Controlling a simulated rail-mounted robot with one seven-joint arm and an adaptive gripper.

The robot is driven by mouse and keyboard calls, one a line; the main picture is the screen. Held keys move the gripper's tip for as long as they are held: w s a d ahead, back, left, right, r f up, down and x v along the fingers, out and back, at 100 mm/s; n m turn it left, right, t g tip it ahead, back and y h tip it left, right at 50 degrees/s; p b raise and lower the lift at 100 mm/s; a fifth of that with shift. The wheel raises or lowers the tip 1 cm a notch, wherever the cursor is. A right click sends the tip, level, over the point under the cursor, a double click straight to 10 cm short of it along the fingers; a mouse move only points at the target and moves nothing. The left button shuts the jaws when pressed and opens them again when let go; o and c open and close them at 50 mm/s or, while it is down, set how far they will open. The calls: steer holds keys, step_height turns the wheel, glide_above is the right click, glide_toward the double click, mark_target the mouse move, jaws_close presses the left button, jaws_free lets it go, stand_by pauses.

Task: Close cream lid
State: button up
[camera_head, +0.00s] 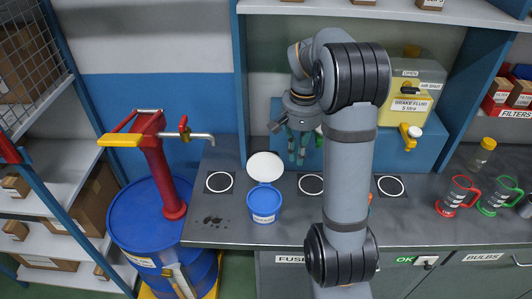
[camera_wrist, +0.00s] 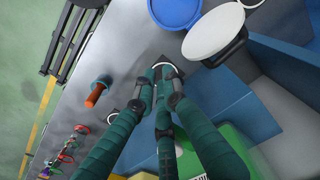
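The cream lid (camera_head: 265,167) is a round white disc. It stands open, leaning back behind the blue tub (camera_head: 265,203) on the bench. In the wrist view the lid (camera_wrist: 214,32) is at the top right, beside the blue tub (camera_wrist: 176,8), which is cut by the frame edge. My gripper (camera_head: 298,158) hangs with its green fingers pointing down, to the right of the lid and apart from it. In the wrist view the fingers of my gripper (camera_wrist: 158,82) reach over the bench with gaps between them and nothing held.
The grey bench (camera_head: 225,232) has several ringed marks. A yellow brake fluid container (camera_head: 413,88) sits on a blue block behind my arm. Red and green mugs (camera_head: 457,196) stand at the right. A blue drum with a red pump (camera_head: 158,165) is at the left.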

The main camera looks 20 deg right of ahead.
mark_target(265, 162)
steer(key=shift+n+t, duration=0.6)
steer(key=shift+n, duration=0.1)
steer(key=w+a, duration=0.2)
steer(key=w+a+r, duration=0.1)
steer(key=w+a, duration=0.1)
steer(key=w+a+r, duration=0.1)
steer(key=w+a, duration=0.1)
steer(key=a, duration=0.1)
steer(key=shift+w+a, duration=0.1)
jaws_close()
steer(key=w+d+r, duration=0.2)
steer(key=w+r, duration=0.2)
step_height(265, 162, down, 9)
steer(key=s+a+p, duration=0.1)
steer(key=s, duration=0.1)
steer(key=shift+t+h+p, duration=0.35)
steer(key=shift+t+h, duration=0.05)
steer(key=shift+a+r, duration=0.1)
steer(key=shift+s, duration=0.3)
